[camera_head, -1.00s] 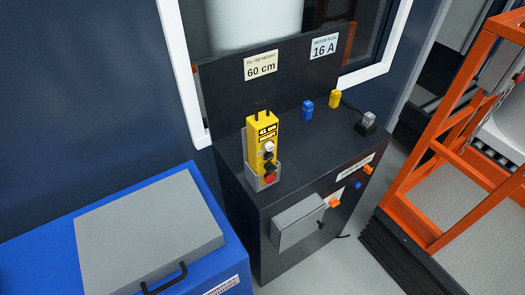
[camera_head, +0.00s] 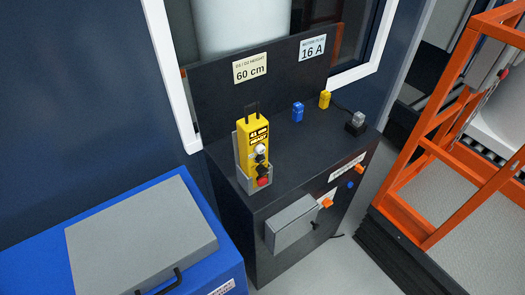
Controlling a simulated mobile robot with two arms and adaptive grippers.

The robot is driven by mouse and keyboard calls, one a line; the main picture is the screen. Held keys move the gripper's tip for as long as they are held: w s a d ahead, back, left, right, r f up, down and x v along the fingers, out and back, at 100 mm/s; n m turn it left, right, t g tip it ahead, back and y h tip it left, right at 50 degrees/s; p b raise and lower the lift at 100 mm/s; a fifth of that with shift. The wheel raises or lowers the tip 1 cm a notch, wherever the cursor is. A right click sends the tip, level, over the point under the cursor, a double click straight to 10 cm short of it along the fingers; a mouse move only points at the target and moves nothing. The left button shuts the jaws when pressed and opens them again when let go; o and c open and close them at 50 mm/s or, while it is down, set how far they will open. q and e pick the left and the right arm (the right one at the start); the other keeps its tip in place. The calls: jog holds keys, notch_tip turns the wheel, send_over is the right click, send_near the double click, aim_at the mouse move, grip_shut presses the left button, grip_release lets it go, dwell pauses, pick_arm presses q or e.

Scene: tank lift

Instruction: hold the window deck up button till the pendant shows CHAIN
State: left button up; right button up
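The yellow pendant (camera_head: 255,150) stands upright in a grey holder (camera_head: 242,172) on the dark deck (camera_head: 290,150) under the window. Its front has a small dark display (camera_head: 259,136) near the top, a pale round button (camera_head: 260,149), a black control below it and a red button (camera_head: 264,181) at the bottom. The display's text is too small to read surely. Neither of my grippers shows in this view.
A blue block (camera_head: 298,112), a yellow block (camera_head: 324,99) and a grey plug-like piece (camera_head: 356,122) stand on the deck. A sign (camera_head: 250,68) reads 60 cm, another (camera_head: 312,48) 16 A. A blue chest (camera_head: 215,268) is at left, an orange frame (camera_head: 420,150) at right.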

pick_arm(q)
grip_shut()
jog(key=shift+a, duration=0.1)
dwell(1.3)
